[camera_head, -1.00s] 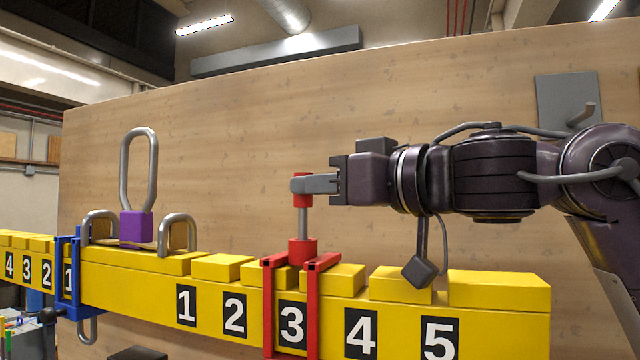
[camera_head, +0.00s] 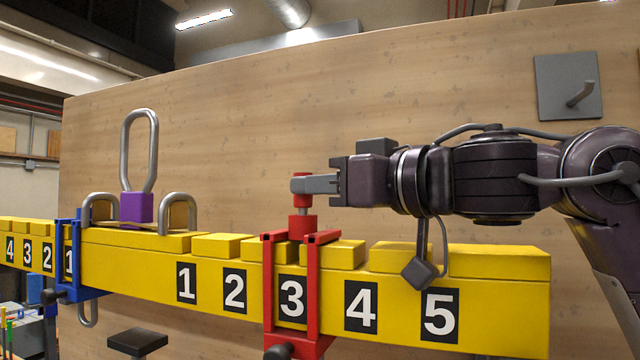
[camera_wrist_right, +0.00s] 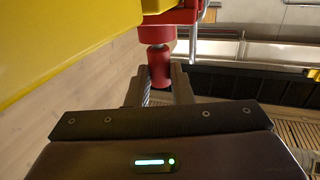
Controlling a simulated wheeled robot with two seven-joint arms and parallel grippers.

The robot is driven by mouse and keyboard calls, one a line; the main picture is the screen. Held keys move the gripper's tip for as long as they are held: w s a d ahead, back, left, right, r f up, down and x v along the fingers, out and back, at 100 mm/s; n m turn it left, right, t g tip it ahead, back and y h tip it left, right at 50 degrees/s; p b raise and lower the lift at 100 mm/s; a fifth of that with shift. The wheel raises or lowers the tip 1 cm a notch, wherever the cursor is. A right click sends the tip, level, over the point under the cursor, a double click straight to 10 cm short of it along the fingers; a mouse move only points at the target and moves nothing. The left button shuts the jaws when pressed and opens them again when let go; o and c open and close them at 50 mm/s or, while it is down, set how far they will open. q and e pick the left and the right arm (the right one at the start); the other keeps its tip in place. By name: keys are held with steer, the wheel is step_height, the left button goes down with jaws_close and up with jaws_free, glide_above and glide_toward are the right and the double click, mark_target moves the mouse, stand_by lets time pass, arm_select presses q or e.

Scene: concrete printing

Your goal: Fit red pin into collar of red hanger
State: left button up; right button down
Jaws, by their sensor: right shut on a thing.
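The red pin (camera_head: 302,202) is upright, with a red head and a grey shaft. My right gripper (camera_head: 302,185) is shut on its head from the right. The red hanger (camera_head: 314,285) straddles the yellow beam at number 3, with its round red collar (camera_head: 302,227) on top. The pin stands over the collar, with only a short bit of shaft showing between head and collar; its lower end is hidden, seemingly inside. In the right wrist view, the pin's head (camera_wrist_right: 159,68) sits between my fingers, close to the collar (camera_wrist_right: 168,33). My left gripper is not in view.
The yellow beam (camera_head: 205,283) carries raised yellow blocks and numbers 1 to 5. A purple block with a tall grey loop (camera_head: 137,207) stands between two grey loops at left. A blue clamp (camera_head: 77,262) is further left. A grey hook plate (camera_head: 568,87) hangs on the wooden wall.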

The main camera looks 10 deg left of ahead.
steer(key=c, duration=1.2)
jaws_free()
steer(key=b+v, duration=0.3)
steer(key=v, duration=0.4)
steer(key=shift+f, duration=0.1)
steer(key=shift+s+d+b, duration=0.25)
steer(key=shift+d+b, duration=0.1)
